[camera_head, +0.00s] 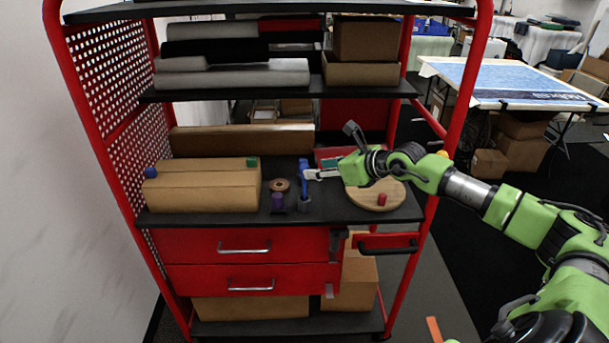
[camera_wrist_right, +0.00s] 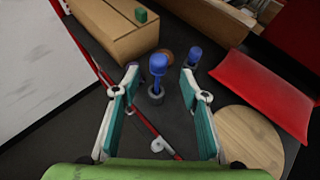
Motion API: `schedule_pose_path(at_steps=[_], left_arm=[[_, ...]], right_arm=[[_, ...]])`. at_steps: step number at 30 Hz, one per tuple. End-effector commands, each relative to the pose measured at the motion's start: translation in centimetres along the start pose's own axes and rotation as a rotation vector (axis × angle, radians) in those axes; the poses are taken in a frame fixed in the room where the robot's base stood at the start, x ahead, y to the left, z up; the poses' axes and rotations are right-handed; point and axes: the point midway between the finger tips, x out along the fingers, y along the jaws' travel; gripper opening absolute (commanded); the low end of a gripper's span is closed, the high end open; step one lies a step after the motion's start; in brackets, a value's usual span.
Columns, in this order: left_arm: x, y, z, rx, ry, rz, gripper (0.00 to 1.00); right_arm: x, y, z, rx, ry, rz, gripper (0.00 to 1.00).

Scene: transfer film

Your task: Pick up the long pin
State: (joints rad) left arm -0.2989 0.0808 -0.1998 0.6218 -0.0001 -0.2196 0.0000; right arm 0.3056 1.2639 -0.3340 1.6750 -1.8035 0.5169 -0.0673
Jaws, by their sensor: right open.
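The long pin is a tall blue peg (camera_head: 304,180) standing upright in a small dark base on the black shelf. It also shows in the right wrist view as a round-headed blue peg (camera_wrist_right: 157,67). My right gripper (camera_head: 312,174) reaches in from the right, close beside the pin in the head view. In the right wrist view the gripper (camera_wrist_right: 162,82) is open, with the peg seen in the gap between its fingers. Contact cannot be told. A second blue peg (camera_wrist_right: 194,55) shows near the right finger. My left gripper is not in view.
A short purple peg (camera_head: 278,201) and a brown ring (camera_head: 279,185) stand left of the pin. A cardboard box (camera_head: 203,190) is further left. Red posts flank the cart.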

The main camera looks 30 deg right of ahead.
Motion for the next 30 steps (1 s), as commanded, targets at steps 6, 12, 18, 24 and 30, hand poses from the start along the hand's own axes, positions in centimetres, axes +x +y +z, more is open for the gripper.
schedule_pose_path(at_steps=[6,12,18,24,30], left_arm=[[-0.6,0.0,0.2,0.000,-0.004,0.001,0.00],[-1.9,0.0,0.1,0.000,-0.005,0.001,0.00],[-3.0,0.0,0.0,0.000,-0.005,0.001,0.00],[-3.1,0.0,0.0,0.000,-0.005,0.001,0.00],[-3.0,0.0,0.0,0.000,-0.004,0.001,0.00]], right_arm=[[1.6,0.2,0.1,-0.001,0.000,0.003,0.40],[3.1,0.3,0.2,0.002,0.000,0.004,0.40],[5.9,0.2,-0.1,0.002,-0.002,0.003,0.40],[7.0,0.2,-0.3,-0.002,0.000,0.003,0.40],[7.0,0.2,-0.4,-0.003,0.000,0.003,0.33]])
